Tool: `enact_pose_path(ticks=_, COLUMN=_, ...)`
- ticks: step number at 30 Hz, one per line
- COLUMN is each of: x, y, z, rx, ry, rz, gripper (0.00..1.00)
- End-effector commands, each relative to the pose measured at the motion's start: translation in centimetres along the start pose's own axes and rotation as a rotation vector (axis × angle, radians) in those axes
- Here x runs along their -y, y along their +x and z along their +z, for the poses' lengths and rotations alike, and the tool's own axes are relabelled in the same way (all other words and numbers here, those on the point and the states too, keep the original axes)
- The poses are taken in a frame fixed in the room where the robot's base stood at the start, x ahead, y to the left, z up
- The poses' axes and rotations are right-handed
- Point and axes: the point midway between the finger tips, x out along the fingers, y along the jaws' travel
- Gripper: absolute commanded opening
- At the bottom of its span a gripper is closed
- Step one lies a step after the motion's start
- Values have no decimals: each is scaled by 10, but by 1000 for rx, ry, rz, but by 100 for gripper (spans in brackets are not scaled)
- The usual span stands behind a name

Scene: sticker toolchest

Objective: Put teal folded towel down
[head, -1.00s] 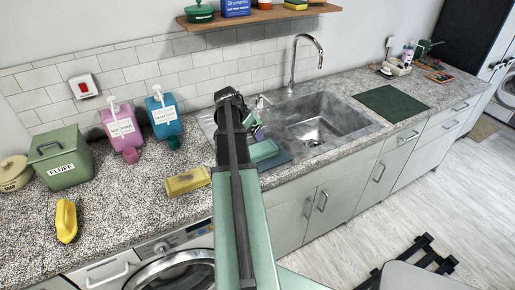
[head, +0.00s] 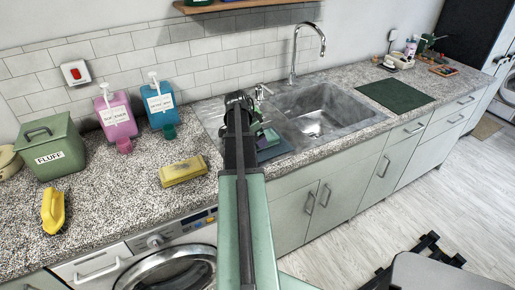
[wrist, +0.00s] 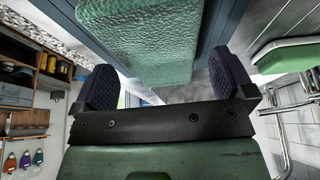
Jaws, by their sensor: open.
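The teal folded towel (wrist: 137,40) fills the upper middle of the wrist view, just beyond my gripper's fingers. It lies against a flat blue-grey surface (wrist: 215,30). In the head view, a small part of the towel (head: 272,137) shows beside my gripper, above a dark blue flat piece (head: 275,150) by the sink's left end. My gripper (wrist: 165,88) is open, its two dark purple finger pads apart, with no towel visibly clamped between them. My arm hides most of this spot in the head view, and whether the fingers touch the towel is unclear.
The sink (head: 318,115) lies just right of my gripper. A yellow packet (head: 184,171), pink dispenser (head: 117,122) and blue dispenser (head: 159,107) stand left of it. A dark green mat (head: 395,94) lies right of the sink.

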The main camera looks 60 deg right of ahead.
Motion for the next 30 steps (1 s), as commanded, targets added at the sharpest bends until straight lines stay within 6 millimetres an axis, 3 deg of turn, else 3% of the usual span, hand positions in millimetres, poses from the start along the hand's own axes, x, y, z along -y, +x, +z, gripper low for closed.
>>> enact_pose_path(ticks=1, x=0, y=21, z=4, rx=0, ry=1, rz=0, gripper=100)
enact_pose_path(ticks=3, x=0, y=28, z=3, rx=0, ry=0, rz=0, gripper=100)
enact_pose_path(ticks=10, x=0, y=24, z=0, rx=0, ry=-1, rz=0, gripper=98)
enact_pose_path(ticks=21, x=0, y=24, z=0, rx=-1, ry=-1, rz=0, gripper=45)
enact_pose_path(ticks=30, x=0, y=19, z=-2, rx=-1, ry=-1, rz=0, gripper=45)
